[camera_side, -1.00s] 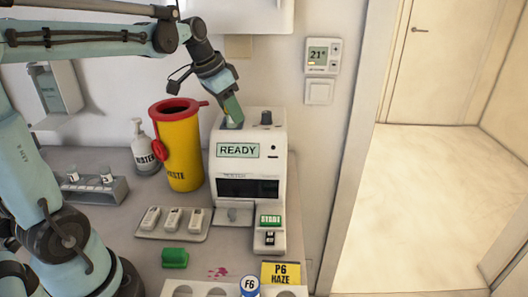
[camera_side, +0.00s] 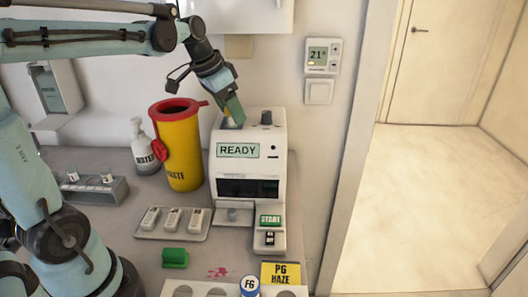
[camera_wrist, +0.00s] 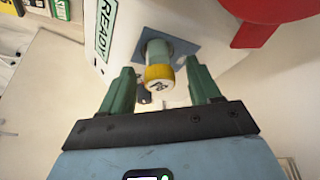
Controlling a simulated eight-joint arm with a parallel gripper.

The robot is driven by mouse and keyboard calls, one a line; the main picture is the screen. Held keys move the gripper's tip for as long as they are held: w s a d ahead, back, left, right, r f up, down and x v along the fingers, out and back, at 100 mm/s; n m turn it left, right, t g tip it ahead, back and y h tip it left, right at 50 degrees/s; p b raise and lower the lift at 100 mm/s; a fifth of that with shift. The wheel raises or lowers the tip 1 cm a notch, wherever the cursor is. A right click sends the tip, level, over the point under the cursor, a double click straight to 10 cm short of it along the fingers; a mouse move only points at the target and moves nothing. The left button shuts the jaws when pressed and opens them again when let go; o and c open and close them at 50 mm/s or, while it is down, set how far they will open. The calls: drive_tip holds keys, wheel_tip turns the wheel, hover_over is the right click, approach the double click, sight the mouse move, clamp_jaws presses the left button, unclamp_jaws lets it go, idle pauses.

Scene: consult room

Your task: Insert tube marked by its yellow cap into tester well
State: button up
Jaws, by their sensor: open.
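The white tester (camera_side: 274,160) stands against the wall with its screen reading READY. In the wrist view, the tube with the yellow cap (camera_wrist: 160,76) stands in the blue-grey well plate (camera_wrist: 185,50) on top of the tester (camera_wrist: 128,18), cap toward the camera. My gripper (camera_wrist: 161,76) is open, with one green finger on each side of the cap and visible gaps between. In the side view, my gripper (camera_side: 233,112) is over the top left of the tester, and its fingers largely hide the tube there.
A yellow waste bin (camera_side: 181,150) with a red rim stands close left of the tester, beside a white bottle (camera_side: 144,150). A tray of cassettes (camera_side: 188,233), a green block (camera_side: 175,258) and a white rack (camera_side: 204,292) with a blue-capped tube (camera_side: 249,284) are in front.

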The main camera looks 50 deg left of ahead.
drive_tip(key=v, duration=1.1)
drive_tip(key=shift+r, duration=0.2)
drive_tip(key=shift+s, duration=0.15)
